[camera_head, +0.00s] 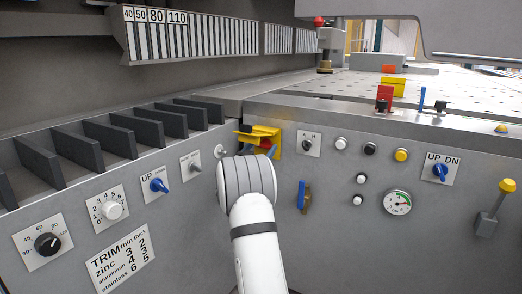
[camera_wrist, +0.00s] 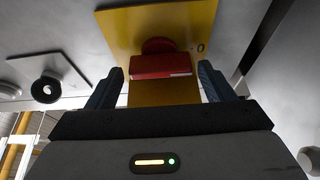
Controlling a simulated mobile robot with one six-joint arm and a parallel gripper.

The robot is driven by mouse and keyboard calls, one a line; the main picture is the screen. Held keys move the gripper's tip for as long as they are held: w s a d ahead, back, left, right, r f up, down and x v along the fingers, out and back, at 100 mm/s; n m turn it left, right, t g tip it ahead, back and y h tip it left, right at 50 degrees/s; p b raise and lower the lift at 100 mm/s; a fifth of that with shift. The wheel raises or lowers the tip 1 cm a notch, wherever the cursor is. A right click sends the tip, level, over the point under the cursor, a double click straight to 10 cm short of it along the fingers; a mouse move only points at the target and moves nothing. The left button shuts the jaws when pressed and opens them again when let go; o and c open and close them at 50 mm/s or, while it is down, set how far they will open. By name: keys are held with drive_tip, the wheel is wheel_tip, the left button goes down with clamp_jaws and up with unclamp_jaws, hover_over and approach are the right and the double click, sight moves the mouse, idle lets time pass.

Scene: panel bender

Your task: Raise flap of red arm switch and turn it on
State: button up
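A red block-shaped handle (camera_wrist: 160,66) with a round red base stands on a yellow plate (camera_wrist: 120,32) in the wrist view. The plate bears a small "0" mark. My gripper (camera_wrist: 161,70) is open, with one finger on each side of the red handle and a visible gap on both sides. In the head view the yellow plate (camera_head: 262,131) shows on the grey panel just beyond my wrist, which hides much of it and the handle.
Left of the plate are a small round knob (camera_head: 220,151), a blue UP/DOWN switch (camera_head: 159,185) and a white dial (camera_head: 112,211). Right are a selector (camera_head: 307,145), several buttons, a gauge (camera_head: 397,202) and a blue UP/DN switch (camera_head: 440,171). Dark slot dividers (camera_head: 90,148) stand upper left.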

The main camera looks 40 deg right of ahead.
drive_tip(key=c, duration=0.7)
drive_tip(key=shift+a+f, duration=0.1)
drive_tip(key=shift+c, duration=0.5)
drive_tip(key=shift+m, duration=0.4)
drive_tip(key=m+g+b, duration=0.2)
drive_tip(key=m+g, duration=0.1)
drive_tip(key=m, duration=0.1)
drive_tip(key=shift+m+h, duration=0.4)
drive_tip(key=shift+m+g+b, duration=0.55)
drive_tip(key=shift+m+g, duration=0.65)
drive_tip(key=shift+m, duration=1.3)
drive_tip(key=o, duration=1)
